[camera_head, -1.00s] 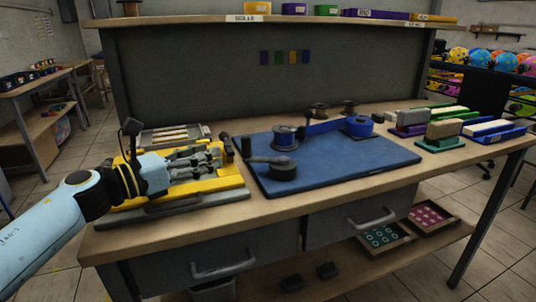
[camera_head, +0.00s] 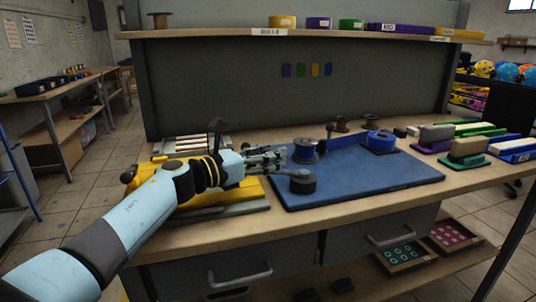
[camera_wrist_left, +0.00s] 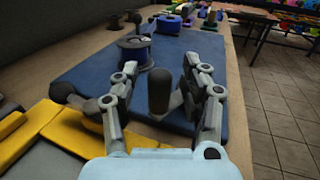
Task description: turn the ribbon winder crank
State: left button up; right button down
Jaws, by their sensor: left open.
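The ribbon winder stands on a blue mat (camera_head: 370,182). My left gripper (camera_head: 281,158) is open over the mat's left edge. In the left wrist view, the dark upright crank handle (camera_wrist_left: 159,90) stands between the open fingers (camera_wrist_left: 160,82), with visible gaps. My right gripper is not in view.
A yellow press (camera_head: 225,194) lies under my left forearm. A blue roll (camera_head: 380,142) and small spools stand at the mat's back. Stamps and trays (camera_head: 468,152) fill the bench's right end. The mat's front right is clear.

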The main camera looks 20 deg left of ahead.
pick_arm(q)
grip_shut()
jog(key=shift+d, duration=0.1)
dwell(0.7)
